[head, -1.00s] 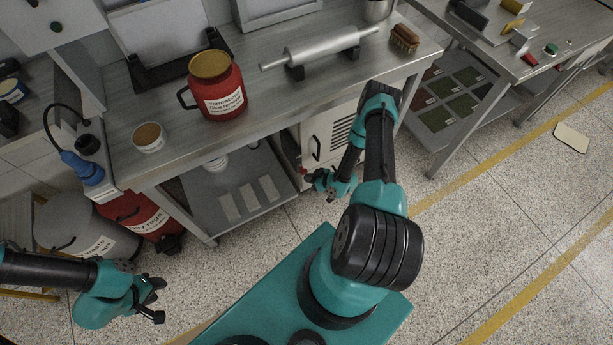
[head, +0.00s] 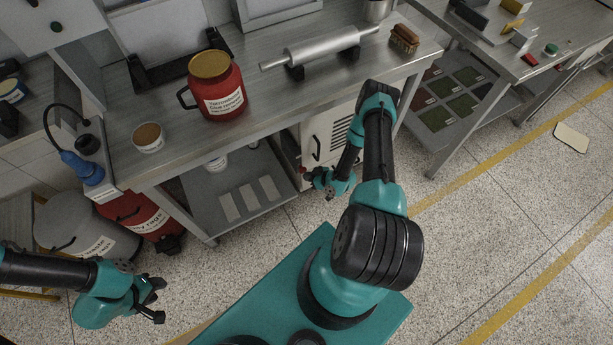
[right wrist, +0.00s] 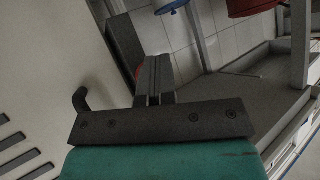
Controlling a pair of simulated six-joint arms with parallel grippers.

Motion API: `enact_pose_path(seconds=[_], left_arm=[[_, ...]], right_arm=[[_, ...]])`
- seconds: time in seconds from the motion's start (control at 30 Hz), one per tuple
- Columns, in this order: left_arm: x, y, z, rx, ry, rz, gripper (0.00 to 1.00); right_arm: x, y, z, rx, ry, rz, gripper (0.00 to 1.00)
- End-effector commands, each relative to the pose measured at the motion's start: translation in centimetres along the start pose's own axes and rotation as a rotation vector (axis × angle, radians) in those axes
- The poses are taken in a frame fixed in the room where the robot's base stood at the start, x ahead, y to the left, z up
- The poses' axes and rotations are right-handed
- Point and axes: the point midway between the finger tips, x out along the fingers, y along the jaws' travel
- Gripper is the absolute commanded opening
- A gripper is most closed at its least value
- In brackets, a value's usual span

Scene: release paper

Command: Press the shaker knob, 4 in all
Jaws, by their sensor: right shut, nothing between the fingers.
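The shaker looks like the cream cabinet (head: 322,128) under the bench, with a black handle and dark vent slots. A small red part, which may be its knob, shows in the right wrist view (right wrist: 138,71), mostly hidden behind my fingers. My right gripper (head: 308,178) is shut and empty, close in front of the cabinet's lower left side. In the right wrist view its shut fingers (right wrist: 155,75) point toward the red part; I cannot tell whether they touch it. My left gripper (head: 160,300) is open and empty at the lower left, over the floor.
The steel bench (head: 180,95) above holds a red jar (head: 218,92), a small tub (head: 148,138), a roller (head: 320,47) and a brush (head: 404,38). A lower shelf (head: 225,195) lies left of the cabinet. A red drum (head: 140,215) stands further left.

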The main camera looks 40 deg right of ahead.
Motion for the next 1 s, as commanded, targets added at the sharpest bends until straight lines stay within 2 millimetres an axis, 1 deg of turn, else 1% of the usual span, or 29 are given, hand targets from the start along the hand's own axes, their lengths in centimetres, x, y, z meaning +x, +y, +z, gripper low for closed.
enact_pose_path(seconds=[0.37, 1.0], left_arm=[[0.0, 0.0, 0.0, 0.000, 0.000, 0.000, 0.39], [0.0, 0.0, 0.0, 0.000, 0.000, 0.000, 0.39]], right_arm=[[0.0, 0.0, -0.1, -0.002, 0.002, 0.000, 0.00], [-2.0, -1.4, 1.5, 0.001, 0.000, 0.001, 0.00]])
